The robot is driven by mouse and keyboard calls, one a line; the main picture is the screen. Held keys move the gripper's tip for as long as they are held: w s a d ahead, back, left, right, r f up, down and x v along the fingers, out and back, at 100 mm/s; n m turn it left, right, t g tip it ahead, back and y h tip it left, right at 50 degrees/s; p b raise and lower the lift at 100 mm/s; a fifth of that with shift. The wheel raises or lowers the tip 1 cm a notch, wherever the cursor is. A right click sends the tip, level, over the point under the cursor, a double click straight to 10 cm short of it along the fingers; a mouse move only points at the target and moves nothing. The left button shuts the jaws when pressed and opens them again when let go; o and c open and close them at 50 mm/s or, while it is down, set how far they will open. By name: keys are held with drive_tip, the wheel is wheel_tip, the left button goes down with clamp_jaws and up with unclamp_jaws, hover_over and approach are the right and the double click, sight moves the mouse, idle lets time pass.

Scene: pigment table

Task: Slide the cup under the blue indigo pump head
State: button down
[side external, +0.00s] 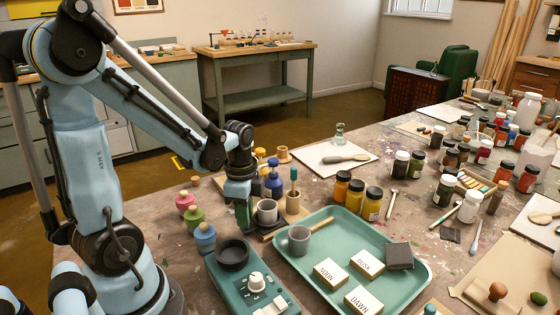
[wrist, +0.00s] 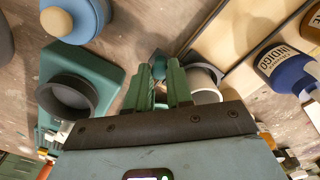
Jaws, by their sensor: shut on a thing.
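A grey cup (side external: 267,212) stands upright on the wooden board, just in front of the dark blue pump bottle (side external: 275,186). In the wrist view, the cup (wrist: 207,88) is right of my gripper's fingers, partly hidden by one. The bottle labelled INDIGO (wrist: 289,71) is farther right. My gripper (side external: 243,217) is low, immediately left of the cup. Its green fingers (wrist: 160,82) are close together around a small dark teal thing (wrist: 158,62) that I cannot identify. Whether a finger touches the cup is unclear.
A green tray (side external: 410,283) in front holds another grey cup (side external: 299,240), labelled blocks and a dark block. A green device (side external: 236,284) with a black round dish (side external: 232,255) is at front left. Blue (side external: 205,238), green and pink knobbed pieces stand left of my gripper. Paint jars (side external: 356,194) stand right.

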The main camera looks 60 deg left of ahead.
drive_tip(key=a, duration=0.9)
drive_tip(key=c, duration=1)
unclamp_jaws()
drive_tip(key=shift+r, duration=0.1)
wheel_tip(320, 180, up, 12)
drive_tip(key=shift+f, duration=0.1)
